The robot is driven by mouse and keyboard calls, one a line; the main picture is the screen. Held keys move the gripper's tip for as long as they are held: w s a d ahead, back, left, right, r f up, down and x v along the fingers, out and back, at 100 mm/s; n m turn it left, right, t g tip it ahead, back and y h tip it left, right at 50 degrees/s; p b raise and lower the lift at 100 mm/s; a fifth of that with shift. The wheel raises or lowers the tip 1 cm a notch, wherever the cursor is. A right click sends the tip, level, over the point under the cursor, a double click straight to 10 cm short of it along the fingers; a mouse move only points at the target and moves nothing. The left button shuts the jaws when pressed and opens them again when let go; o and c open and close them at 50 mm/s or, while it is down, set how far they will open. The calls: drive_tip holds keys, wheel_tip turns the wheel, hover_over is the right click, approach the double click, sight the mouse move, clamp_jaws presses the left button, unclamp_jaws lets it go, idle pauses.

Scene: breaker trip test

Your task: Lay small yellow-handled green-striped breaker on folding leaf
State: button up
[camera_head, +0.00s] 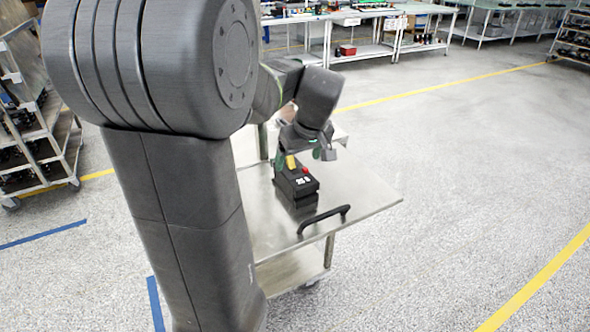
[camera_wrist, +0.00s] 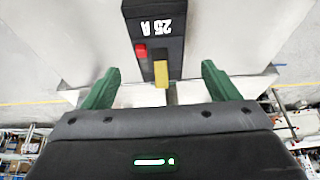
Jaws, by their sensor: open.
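A black breaker (camera_head: 298,186) with a yellow handle, a red button and white marking stands on the metal cart top. In the wrist view the breaker (camera_wrist: 158,22) reads "25 A" upside down, with its yellow handle (camera_wrist: 161,73) toward my gripper. I cannot make out a green stripe on it. My gripper (camera_wrist: 160,68) is open, its green fingers apart on either side of the yellow handle, with visible gaps. In the head view my gripper (camera_head: 302,153) is just behind and above the breaker, partly hidden by my wrist. I cannot tell which part of the top is the folding leaf.
The cart top (camera_head: 362,190) is bare to the right of the breaker. A black cart handle (camera_head: 323,218) stands up near the front edge. A shelf rack (camera_head: 38,140) is at left, and workbenches (camera_head: 365,40) are far behind. Open floor lies at right.

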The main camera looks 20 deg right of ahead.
drive_tip(key=shift+v, duration=1.8)
drive_tip(key=shift+c, duration=0.4)
